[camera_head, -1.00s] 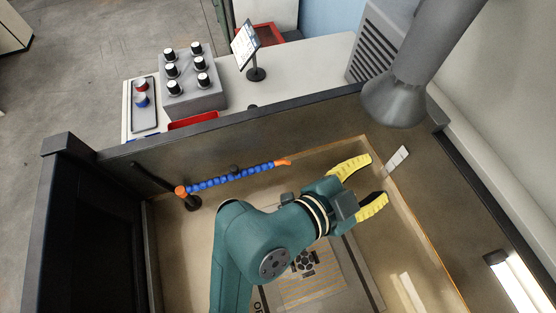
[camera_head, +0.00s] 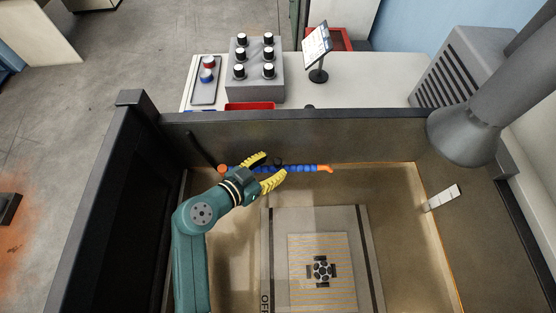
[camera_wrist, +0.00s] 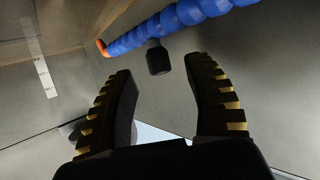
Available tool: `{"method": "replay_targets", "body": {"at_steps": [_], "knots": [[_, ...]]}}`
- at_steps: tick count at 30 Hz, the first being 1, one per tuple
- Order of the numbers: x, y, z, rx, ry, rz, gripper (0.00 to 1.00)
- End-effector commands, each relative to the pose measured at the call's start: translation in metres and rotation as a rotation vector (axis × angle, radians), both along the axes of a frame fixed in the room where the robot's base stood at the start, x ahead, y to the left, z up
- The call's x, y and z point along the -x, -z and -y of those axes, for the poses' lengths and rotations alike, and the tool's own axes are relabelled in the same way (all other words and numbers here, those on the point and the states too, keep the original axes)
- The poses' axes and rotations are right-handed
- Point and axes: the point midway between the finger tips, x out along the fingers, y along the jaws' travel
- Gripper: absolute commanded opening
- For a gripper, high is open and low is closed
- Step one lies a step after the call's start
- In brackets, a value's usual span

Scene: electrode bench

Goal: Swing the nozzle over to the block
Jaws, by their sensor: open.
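The nozzle is a blue segmented hose (camera_head: 302,168) with an orange tip (camera_head: 326,169), running left to right along the back of the enclosure. A small black knob (camera_wrist: 158,58) hangs from the hose in the wrist view. My gripper (camera_head: 273,168) is open and close to the hose's middle in the head view. In the wrist view its two yellow-and-black fingers (camera_wrist: 165,90) spread to either side below the knob, and nothing is between them. The block (camera_head: 321,269), a small dark clamp-like piece, sits on the striped plate at the enclosure's floor.
Dark enclosure walls (camera_head: 300,116) surround the work area. A grey extraction funnel (camera_head: 465,135) hangs at the right. A white scale strip (camera_head: 443,197) is on the right wall. A bench behind holds a knob box (camera_head: 256,88) and a tablet stand (camera_head: 318,75). The floor right of the plate is clear.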

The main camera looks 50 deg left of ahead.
Motion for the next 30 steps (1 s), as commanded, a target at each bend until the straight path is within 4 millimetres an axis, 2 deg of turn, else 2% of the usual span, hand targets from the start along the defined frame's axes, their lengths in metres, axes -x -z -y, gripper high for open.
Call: {"method": "replay_targets", "body": {"at_steps": [3, 6, 15, 23, 30], "knots": [[-0.019, 0.008, -0.001, 0.000, 0.002, -0.001, 0.52], [-0.026, 0.011, -0.002, 0.000, 0.002, -0.001, 0.52], [-0.028, 0.012, -0.003, -0.001, -0.001, 0.000, 0.51], [-0.028, 0.012, -0.003, 0.000, 0.000, 0.000, 0.01], [-0.027, 0.012, -0.004, 0.000, 0.001, -0.001, 0.00]]}}
